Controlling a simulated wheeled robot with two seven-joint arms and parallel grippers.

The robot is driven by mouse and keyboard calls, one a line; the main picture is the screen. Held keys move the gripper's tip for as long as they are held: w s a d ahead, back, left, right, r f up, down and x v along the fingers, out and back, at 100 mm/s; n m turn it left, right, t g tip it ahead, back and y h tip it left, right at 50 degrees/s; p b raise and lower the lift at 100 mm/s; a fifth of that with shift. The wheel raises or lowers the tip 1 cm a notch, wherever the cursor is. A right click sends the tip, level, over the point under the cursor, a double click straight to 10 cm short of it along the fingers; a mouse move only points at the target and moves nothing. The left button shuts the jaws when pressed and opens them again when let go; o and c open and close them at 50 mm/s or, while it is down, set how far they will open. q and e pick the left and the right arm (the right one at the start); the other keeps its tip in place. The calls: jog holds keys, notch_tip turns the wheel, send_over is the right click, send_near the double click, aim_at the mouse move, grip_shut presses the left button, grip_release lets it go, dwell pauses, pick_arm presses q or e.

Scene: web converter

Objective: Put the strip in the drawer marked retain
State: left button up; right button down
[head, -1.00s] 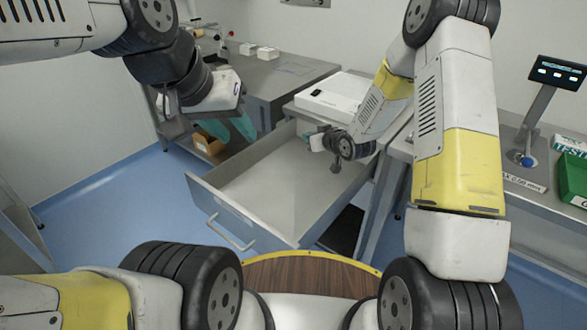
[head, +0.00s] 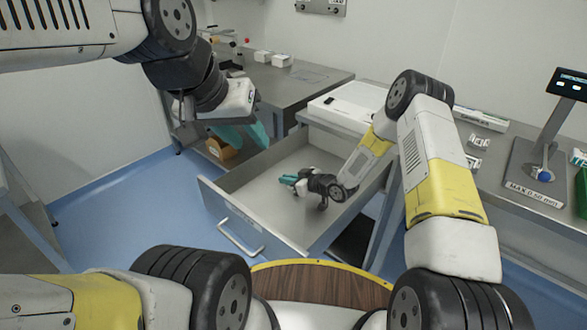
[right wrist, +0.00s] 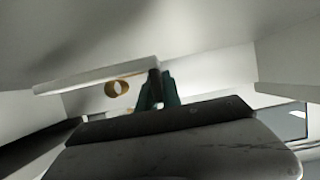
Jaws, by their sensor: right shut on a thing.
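The open drawer (head: 222,203) juts out below the bench, with a bar handle and a label too small to read on its front. My right gripper (head: 287,180) reaches down inside the drawer, its teal fingers close together. In the right wrist view its fingers (right wrist: 160,88) are shut at the end of a thin pale bar, which appears to be the strip (right wrist: 95,77). In the head view the strip cannot be made out. My left gripper (head: 245,134) hangs left of and above the drawer, its teal fingers apart and empty.
A white device (head: 340,113) sits on the bench above the drawer. A cardboard box (head: 221,149) is on a shelf behind my left gripper. Blue floor is clear at left.

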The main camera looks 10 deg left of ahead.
jog(key=shift+f, duration=0.75)
jog(key=shift+f, duration=0.1)
jog(key=c, duration=1.5)
grip_release()
jog(key=shift+f, duration=0.1)
jog(key=shift+s+d+r, duration=0.15)
jog(key=shift+d+r, duration=0.15)
jog(key=v, duration=0.6)
jog(key=shift+s+d+r, duration=0.15)
jog(key=shift+s+d, duration=0.1)
jog(key=shift+d, duration=0.05)
